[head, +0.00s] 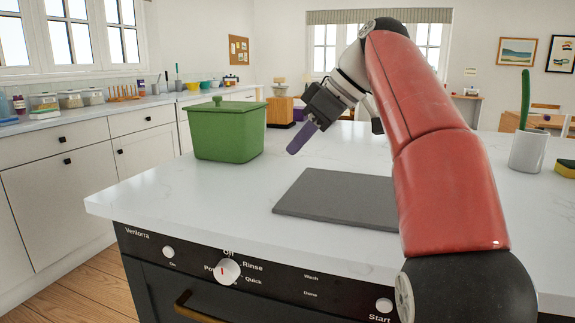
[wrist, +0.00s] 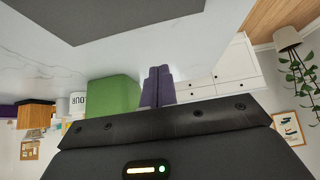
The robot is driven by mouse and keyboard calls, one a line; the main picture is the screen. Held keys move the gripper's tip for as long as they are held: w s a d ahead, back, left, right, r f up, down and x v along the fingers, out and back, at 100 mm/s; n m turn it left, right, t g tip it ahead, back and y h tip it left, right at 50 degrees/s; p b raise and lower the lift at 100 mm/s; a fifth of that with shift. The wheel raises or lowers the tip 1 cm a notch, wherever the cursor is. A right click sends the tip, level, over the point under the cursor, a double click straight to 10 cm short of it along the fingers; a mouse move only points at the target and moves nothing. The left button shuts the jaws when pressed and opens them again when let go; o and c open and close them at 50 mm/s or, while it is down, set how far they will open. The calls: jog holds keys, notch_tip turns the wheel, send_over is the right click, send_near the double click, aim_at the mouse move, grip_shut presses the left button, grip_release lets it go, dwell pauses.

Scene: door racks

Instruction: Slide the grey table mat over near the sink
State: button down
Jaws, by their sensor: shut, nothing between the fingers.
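The grey table mat (head: 338,199) lies flat on the white marbled counter, near its front edge, partly hidden behind my red arm. It also shows at the top of the wrist view (wrist: 110,16). My gripper (head: 294,151) has purple fingers, which are shut and empty. It is above the counter, beyond the mat's far left side and apart from it. In the wrist view the closed fingers (wrist: 160,70) point away from my palm. No sink can be made out in either view.
A green lidded bin (head: 222,131) stands left of my gripper on the counter (head: 160,200). A white pot with a green-handled brush (head: 527,150) and a sponge (head: 566,168) stand at the right. Dishwasher controls (head: 228,270) line the front below the edge. The counter left of the mat is clear.

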jog(key=shift+w+a+f, duration=0.15)
jog(key=shift+w, duration=0.35)
jog(key=x, duration=0.9)
jog(key=shift+s+f, duration=0.1)
jog(key=shift+s, duration=0.05)
jog(key=d, duration=0.1)
jog(key=s+d, duration=0.1)
jog(key=shift+d+f, duration=0.1)
jog(key=shift+d, duration=0.3)
jog(key=shift+s+d, duration=0.1)
jog(key=shift+d, duration=0.3)
